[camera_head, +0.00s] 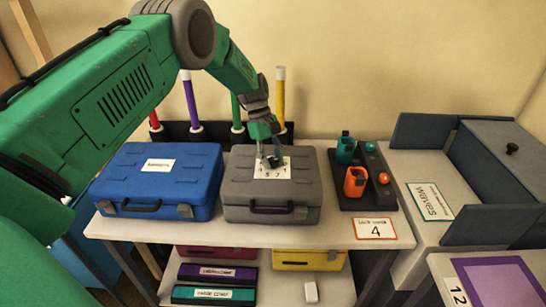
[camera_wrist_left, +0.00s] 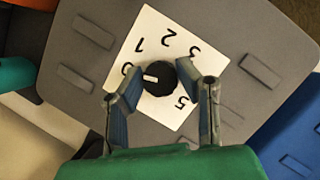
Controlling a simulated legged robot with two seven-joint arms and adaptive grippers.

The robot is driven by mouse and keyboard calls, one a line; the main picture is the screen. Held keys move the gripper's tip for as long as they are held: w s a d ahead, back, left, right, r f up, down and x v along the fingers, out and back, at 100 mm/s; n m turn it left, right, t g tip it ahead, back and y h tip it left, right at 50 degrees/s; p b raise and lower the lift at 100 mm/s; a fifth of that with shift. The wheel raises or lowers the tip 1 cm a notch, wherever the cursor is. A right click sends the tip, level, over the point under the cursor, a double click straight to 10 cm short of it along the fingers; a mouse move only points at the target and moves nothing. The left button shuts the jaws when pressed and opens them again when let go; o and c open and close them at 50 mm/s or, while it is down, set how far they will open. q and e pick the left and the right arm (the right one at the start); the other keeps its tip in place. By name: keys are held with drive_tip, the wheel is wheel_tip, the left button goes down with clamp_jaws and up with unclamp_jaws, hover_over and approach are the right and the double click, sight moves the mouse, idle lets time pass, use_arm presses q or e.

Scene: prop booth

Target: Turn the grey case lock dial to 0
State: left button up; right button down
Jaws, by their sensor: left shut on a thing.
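The grey case (camera_head: 272,200) stands closed on the table, with a white number card (camera_head: 286,168) on its lid. In the left wrist view the black round dial (camera_wrist_left: 161,77) sits in the middle of this card (camera_wrist_left: 167,22). Its white pointer mark faces the left of that picture, towards the 0, which a finger partly covers. The 1, 2, 3 and 5 are readable; the 4 does not show. My left gripper (camera_head: 271,160) reaches down from above and is shut on the dial, one finger on each side. My right gripper is out of view.
A blue case (camera_head: 160,175) stands close on the left. Coloured tubes (camera_head: 281,95) stand behind.

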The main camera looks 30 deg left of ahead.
use_arm(q)
drive_tip(key=shift+w+n, duration=0.1)
drive_tip(key=shift+n, duration=0.3)
drive_tip(key=o, duration=1.1)
drive_tip(key=shift+a+f, duration=0.1)
drive_tip(key=v, duration=1.2)
drive_tip(key=shift+a+f, duration=0.1)
drive_tip(key=shift+f, duration=0.1)
